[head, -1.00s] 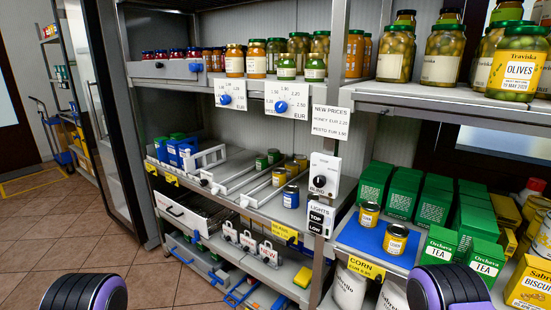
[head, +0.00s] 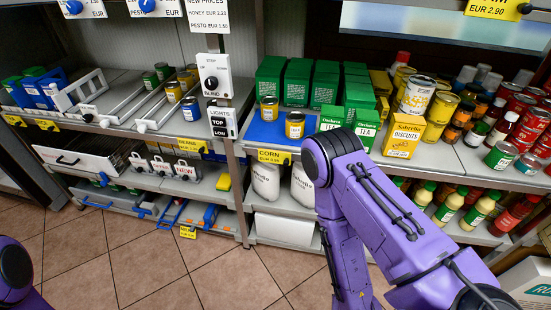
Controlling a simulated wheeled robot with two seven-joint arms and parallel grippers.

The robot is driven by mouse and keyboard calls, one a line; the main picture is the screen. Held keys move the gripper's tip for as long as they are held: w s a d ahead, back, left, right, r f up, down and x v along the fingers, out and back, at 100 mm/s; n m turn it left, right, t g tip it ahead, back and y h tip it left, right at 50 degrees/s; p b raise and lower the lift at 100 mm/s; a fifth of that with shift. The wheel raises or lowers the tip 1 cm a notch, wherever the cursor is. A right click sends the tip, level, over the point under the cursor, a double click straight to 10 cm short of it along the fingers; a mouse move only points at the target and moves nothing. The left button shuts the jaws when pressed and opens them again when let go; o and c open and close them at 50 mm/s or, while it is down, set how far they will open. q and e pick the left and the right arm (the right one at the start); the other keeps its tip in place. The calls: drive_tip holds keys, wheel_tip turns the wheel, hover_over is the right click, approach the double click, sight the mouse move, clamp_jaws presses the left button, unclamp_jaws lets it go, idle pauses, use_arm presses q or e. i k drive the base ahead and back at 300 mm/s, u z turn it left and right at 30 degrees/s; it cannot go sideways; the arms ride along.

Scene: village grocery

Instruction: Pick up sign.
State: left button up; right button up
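A white NEW PRICES paper (head: 208,14) hangs on the upper shelf post. I cannot tell which one the task means. My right arm rises in front of the right shelves and bends down out of the bottom edge, its gripper hidden below the frame. Only a part of my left arm shows at the bottom left corner; its gripper is out of view.
A blue mat (head: 262,133) with two yellow cans lies above a yellow CORN label (head: 273,157). Green tea boxes (head: 362,118), a biscuit box (head: 404,136), cans and bottles crowd the right shelves. White sacks (head: 266,181) stand below. The tiled floor (head: 130,262) in front is clear.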

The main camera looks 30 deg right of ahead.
sight(186, 172)
drive_tip(key=u, duration=0.95)
drive_tip(key=i, duration=0.9)
drive_tip(key=z, duration=2.1)
drive_tip(key=i, duration=0.5)
drive_tip(key=u, duration=0.05)
